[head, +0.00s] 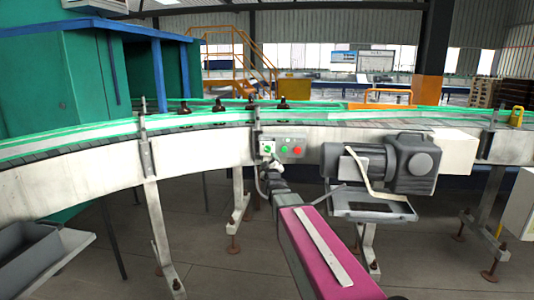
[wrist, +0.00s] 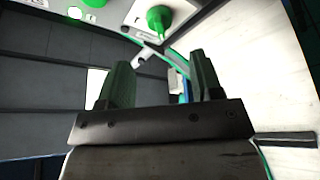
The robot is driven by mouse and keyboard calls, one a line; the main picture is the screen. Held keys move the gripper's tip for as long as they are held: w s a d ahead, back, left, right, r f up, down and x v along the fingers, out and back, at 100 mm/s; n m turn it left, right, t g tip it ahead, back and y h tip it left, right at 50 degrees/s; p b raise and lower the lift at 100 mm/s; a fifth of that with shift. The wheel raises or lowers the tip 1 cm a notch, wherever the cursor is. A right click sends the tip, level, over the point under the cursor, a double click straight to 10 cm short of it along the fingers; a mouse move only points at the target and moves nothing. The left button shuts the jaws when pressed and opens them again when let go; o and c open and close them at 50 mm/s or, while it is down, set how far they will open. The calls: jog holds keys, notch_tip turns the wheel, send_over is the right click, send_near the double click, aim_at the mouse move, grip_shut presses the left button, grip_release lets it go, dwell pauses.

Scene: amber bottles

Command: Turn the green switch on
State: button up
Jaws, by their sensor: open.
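The green switch (wrist: 158,18) is a green knob on a pale plate at the top of the wrist view. In the head view the green switch (head: 267,149) sits at the left of a small control box (head: 290,141) on the conveyor's side. My gripper (wrist: 160,60) is open and empty, its two dark fingers apart and pointing toward the knob. The knob shows beyond the fingertips, with a gap visible in the picture; contact is not seen. In the head view my gripper (head: 268,168) is small, just below the box, and its fingers are hard to make out.
A grey motor (head: 385,160) juts out right of the box. The conveyor (head: 90,180) curves behind, with several dark bottles (head: 219,104) on it. A grey bin (head: 40,258) stands at lower left.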

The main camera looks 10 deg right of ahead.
aim_at(267, 151)
jog(key=x, duration=0.8)
jog(key=shift+s, duration=0.1)
jog(key=c, duration=0.9)
